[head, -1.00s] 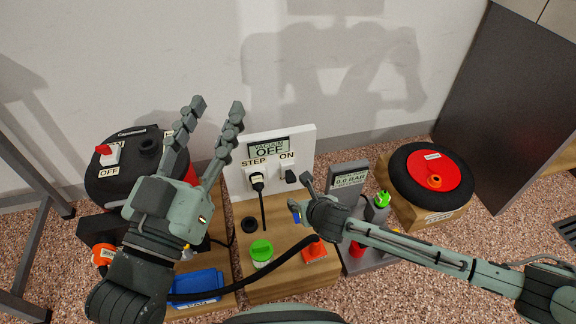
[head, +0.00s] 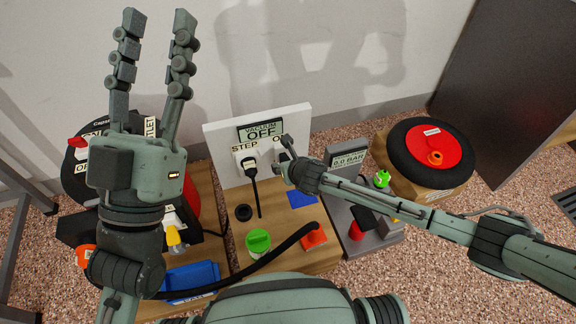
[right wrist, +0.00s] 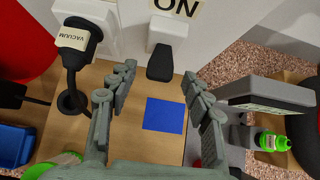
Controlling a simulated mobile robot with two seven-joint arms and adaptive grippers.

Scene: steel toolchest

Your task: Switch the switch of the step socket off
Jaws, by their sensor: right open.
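The white step socket (head: 241,156) is on an upright white board (head: 217,140), under a STEP label. A black plug marked VACUUM sits in it; the plug also shows in the right wrist view (right wrist: 77,36). The switch (right wrist: 163,42), a white housing with a black lever pointing downward, is right of it under an ON label (right wrist: 176,5). My right gripper (right wrist: 157,76) is open and empty, its fingers in front of and below the switch, apart from each other. In the head view this gripper (head: 284,154) partly hides the switch. My left gripper (head: 158,20) is open, raised at the left.
A display (head: 260,131) above the socket reads VACUUM OFF. A blue square (head: 302,199), a green-lidded jar (head: 258,243) and a black hose (head: 270,263) are on the wooden base. A grey 0.0 BAR unit (head: 346,160) and a black-red wheel (head: 436,152) stand right.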

